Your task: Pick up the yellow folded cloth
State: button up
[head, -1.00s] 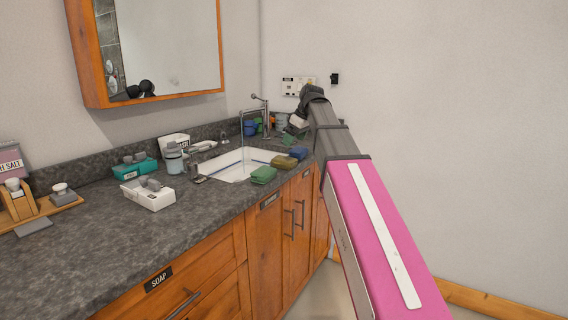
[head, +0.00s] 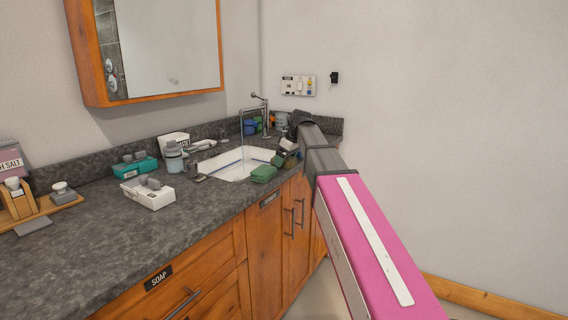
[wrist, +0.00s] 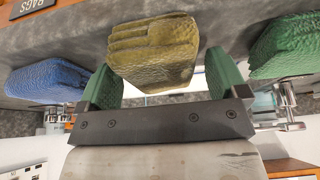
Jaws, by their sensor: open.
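The yellow folded cloth (wrist: 155,50), an olive-yellow stack of folds, shows large at the top middle of the wrist view. My gripper (wrist: 163,78) is open, with a green-padded finger on either side of the cloth's near end. The cloth reaches beyond the fingertips, and I cannot tell whether the pads touch it. In the head view my gripper (head: 286,154) is low over the counter's front edge by the sink and hides most of the yellow cloth.
A green folded cloth (wrist: 288,47) lies to the right in the wrist view and a blue folded cloth (wrist: 47,82) to the left. The sink (head: 232,162) with its tall faucet (head: 242,125) is beside them. A white box (head: 148,193) stands further left on the counter (head: 110,235).

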jog(key=c, duration=1.1)
jog(key=shift+r, duration=0.1)
jog(key=shift+r, duration=0.45)
notch_tip(320, 180, up, 3)
jog(key=shift+f, duration=0.15)
jog(key=s+a+r, duration=0.2)
jog(key=a, duration=0.1)
jog(key=s+a+r, duration=0.2)
jog(key=s+a, duration=0.1)
jog(key=s+a+r, duration=0.2)
jog(key=a+r, duration=0.1)
jog(key=shift+s+r, duration=0.1)
jog(key=shift+s, duration=0.2)
